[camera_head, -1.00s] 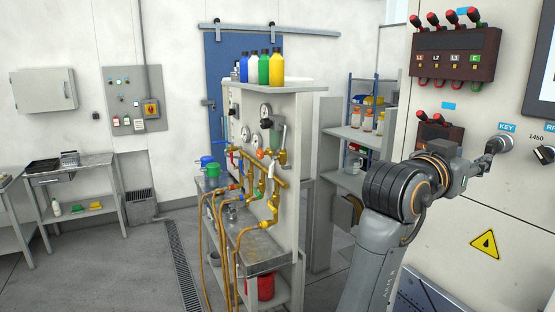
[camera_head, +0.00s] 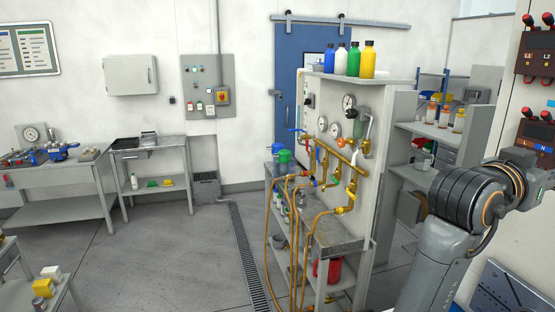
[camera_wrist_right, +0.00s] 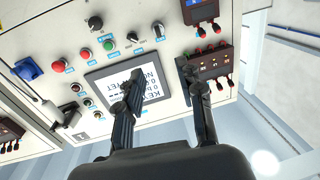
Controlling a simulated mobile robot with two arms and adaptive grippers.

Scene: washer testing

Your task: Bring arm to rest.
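My right arm (camera_head: 465,205) comes up at the right side of the head view and reaches out past the right edge, so its gripper is outside that view. In the right wrist view my right gripper (camera_wrist_right: 160,68) has its two dark fingers spread apart. Nothing is held between them. Behind the fingers is the control panel (camera_wrist_right: 65,30), with a lit screen (camera_wrist_right: 155,88) partly covered by the left finger. Whether the fingertips touch the panel cannot be told for sure; they appear apart from it. My left arm and gripper are not seen.
A test rig (camera_head: 345,215) with brass pipes and hoses stands close, left of my right arm. Coloured bottles (camera_head: 354,60) stand on top. Dark red terminal blocks (camera_wrist_right: 215,65) jut from the panel. Open floor (camera_head: 165,255) lies at left.

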